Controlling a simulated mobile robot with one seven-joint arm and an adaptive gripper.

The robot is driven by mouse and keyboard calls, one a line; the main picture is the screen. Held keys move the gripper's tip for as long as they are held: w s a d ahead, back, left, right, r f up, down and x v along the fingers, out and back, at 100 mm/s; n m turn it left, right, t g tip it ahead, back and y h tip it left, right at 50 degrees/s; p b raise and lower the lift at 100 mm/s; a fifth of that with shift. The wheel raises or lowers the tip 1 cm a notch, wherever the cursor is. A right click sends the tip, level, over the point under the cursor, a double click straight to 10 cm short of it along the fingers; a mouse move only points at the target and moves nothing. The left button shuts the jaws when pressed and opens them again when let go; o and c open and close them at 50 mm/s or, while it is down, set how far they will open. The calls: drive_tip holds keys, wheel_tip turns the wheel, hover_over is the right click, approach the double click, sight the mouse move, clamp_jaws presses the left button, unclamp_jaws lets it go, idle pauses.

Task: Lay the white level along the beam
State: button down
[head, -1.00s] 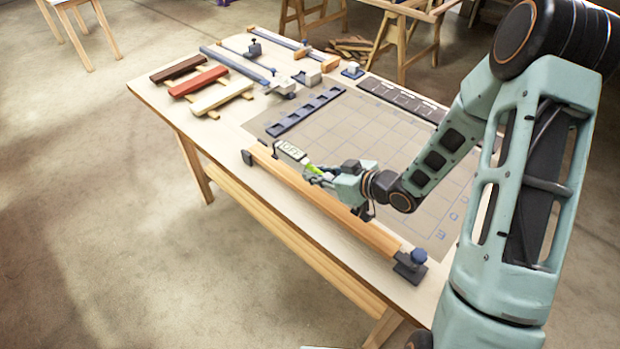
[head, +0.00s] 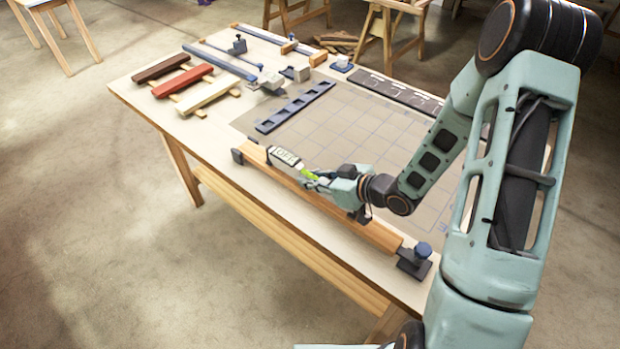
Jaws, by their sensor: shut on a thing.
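The white level (head: 286,157) has a dark end cap and a bright green part near my gripper. It lines up roughly with the orange wooden beam (head: 347,218) and overlaps the beam's far part in the picture. I cannot tell whether it touches the beam's top or is slightly above it. My gripper (head: 319,182) is shut on the level's near end, which the fingers partly hide. The beam lies along the table's front edge, between a dark stop at its far end and a blue-knobbed clamp (head: 415,258) at its near end.
A gridded mat (head: 340,125) lies behind the beam, with a dark blue slotted rack (head: 296,107) on it. Brown, red (head: 183,81) and cream laths lie at the far left. Bar clamps lie at the back. My arm covers the table's right side.

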drive_tip(key=shift+f+b, duration=0.35)
drive_tip(key=shift+f, duration=0.15)
drive_tip(key=c, duration=1.8)
unclamp_jaws()
drive_tip(key=shift+r, duration=0.1)
drive_tip(key=shift+c, duration=0.2)
drive_tip(key=shift+r+p, duration=0.4)
drive_tip(key=shift+p, duration=0.15)
drive_tip(key=shift+d+r, duration=0.15)
drive_tip(key=shift+r, duration=0.15)
drive_tip(key=v, duration=1.1)
drive_tip(key=shift+s+d, duration=0.2)
drive_tip(key=shift+s, duration=0.05)
